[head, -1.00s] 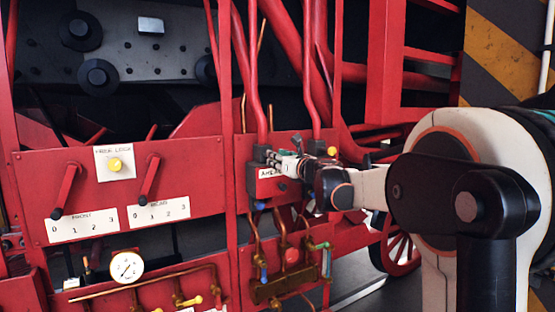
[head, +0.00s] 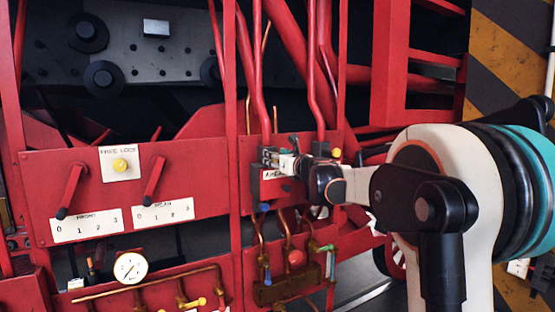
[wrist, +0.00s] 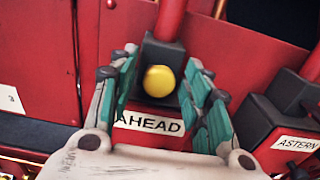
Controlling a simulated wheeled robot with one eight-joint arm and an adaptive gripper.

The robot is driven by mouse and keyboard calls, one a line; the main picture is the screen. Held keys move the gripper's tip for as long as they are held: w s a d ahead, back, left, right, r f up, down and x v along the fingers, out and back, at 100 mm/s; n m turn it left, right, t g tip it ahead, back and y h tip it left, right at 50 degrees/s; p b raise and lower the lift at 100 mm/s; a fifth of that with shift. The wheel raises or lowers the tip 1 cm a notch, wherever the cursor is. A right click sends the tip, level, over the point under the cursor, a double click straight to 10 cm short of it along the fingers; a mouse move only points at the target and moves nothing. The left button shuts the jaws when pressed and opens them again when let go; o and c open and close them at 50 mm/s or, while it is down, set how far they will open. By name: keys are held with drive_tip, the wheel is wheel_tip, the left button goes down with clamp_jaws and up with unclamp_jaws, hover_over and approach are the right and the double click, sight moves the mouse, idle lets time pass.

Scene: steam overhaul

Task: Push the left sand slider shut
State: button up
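The left slider is a dark block with the white label AHEAD (wrist: 148,122) and a round yellow knob (wrist: 160,81) in the wrist view. The label also shows partly in the head view (head: 274,174). My gripper (wrist: 160,96) is open, with green-padded fingers on both sides of the yellow knob. I cannot tell whether the fingers touch it. In the head view my gripper (head: 268,156) reaches in from the right, just above the label, and hides the left knob. The right block, labelled ASTERN (wrist: 297,143), stands to the right; its yellow knob (head: 336,153) shows in the head view.
Red pipes (head: 322,100) rise behind the sliders. Copper pipes and valves (head: 275,290) sit below.

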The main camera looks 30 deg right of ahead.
drive_tip(key=shift+s, duration=0.2)
drive_tip(key=s, duration=1.1)
drive_tip(key=shift+s+d, duration=0.2)
drive_tip(key=shift+s, duration=0.15)
